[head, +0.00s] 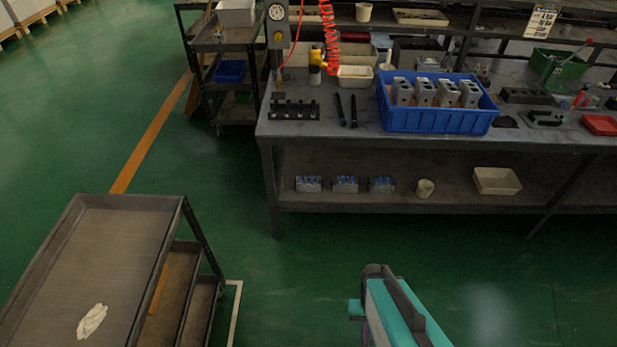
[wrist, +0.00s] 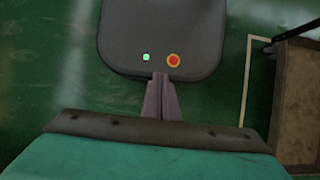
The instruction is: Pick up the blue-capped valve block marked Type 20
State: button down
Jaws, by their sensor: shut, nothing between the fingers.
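Three small grey valve blocks with blue tops stand in a row on the lower shelf of the workbench in the head view: a left one (head: 308,184), a middle one (head: 345,184) and a right one (head: 382,184). Their markings are too small to read, so I cannot tell which is Type 20. My gripper (wrist: 161,80) shows in the wrist view, shut and empty, with its fingers together. It is far from the blocks; none of them shows in the wrist view.
The workbench (head: 300,130) holds a blue crate (head: 435,121) with several grey blocks. A cup (head: 425,188) and a cream bin (head: 497,181) share the lower shelf. A cart (head: 120,245) with a crumpled cloth (head: 92,321) stands at left. Green floor lies clear before the bench.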

aim_at(303, 183)
jog(key=u, duration=0.75)
jog(key=i, duration=0.75)
jog(key=u, duration=0.65)
jog(key=k, duration=0.3)
jog(key=u, duration=0.45)
